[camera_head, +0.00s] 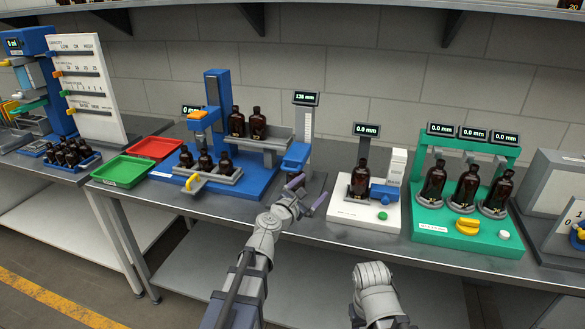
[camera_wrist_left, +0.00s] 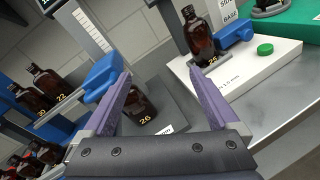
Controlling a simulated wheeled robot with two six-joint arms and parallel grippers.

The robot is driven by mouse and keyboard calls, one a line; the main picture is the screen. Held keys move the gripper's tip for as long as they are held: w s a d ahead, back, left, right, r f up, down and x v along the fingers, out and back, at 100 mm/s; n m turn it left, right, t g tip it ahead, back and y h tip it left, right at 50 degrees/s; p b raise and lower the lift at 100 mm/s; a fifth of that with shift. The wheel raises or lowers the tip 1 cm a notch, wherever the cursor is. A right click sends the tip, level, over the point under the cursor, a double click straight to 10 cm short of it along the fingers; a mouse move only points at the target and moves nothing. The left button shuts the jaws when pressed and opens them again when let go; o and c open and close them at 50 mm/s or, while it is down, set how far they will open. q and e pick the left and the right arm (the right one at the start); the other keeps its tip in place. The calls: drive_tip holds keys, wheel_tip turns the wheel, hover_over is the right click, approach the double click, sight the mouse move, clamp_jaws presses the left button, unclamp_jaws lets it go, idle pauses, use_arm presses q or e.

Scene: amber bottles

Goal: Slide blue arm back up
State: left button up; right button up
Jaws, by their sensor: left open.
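A blue arm (camera_head: 296,157) sits low on an upright scale (camera_head: 308,124) whose display (camera_head: 306,98) reads 138 mm. In the left wrist view, the blue arm (camera_wrist_left: 102,80) is close by the left finger; I cannot tell whether they touch. My left gripper (camera_head: 308,191) is open, in front of and slightly right of the blue arm. An amber bottle marked 26 (camera_wrist_left: 140,105) shows between the spread fingers (camera_wrist_left: 156,75), standing beyond them on a grey plate. My right arm's end (camera_head: 373,284) is low at the front, its fingers not clear.
A blue station (camera_head: 262,178) with amber bottles stands left of the scale. A white station (camera_head: 345,212) with a bottle and another blue piece (camera_head: 384,192) is to the right, beside a green station (camera_head: 425,222). Green (camera_head: 123,171) and red (camera_head: 155,148) trays lie left.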

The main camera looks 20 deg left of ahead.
sight(293, 164)
use_arm(q)
drive_tip(key=a+n+y, duration=0.1)
drive_tip(key=a+n, duration=0.1)
drive_tip(key=w+a+r+n+t+y, duration=0.1)
drive_tip(key=a+n, duration=0.2)
drive_tip(key=a+n+y, duration=0.2)
drive_tip(key=a+n, duration=0.1)
drive_tip(key=shift+w+a+r+t, duration=0.2)
drive_tip(key=shift+w+r+t, duration=0.05)
drive_tip(key=shift+t, duration=0.05)
drive_tip(key=shift+w+d, duration=0.15)
drive_tip(key=shift+w, duration=1.85)
drive_tip(key=shift+w+d, duration=0.1)
drive_tip(key=shift+w, duration=1.85)
drive_tip(key=shift+s, duration=0.1)
clamp_jaws()
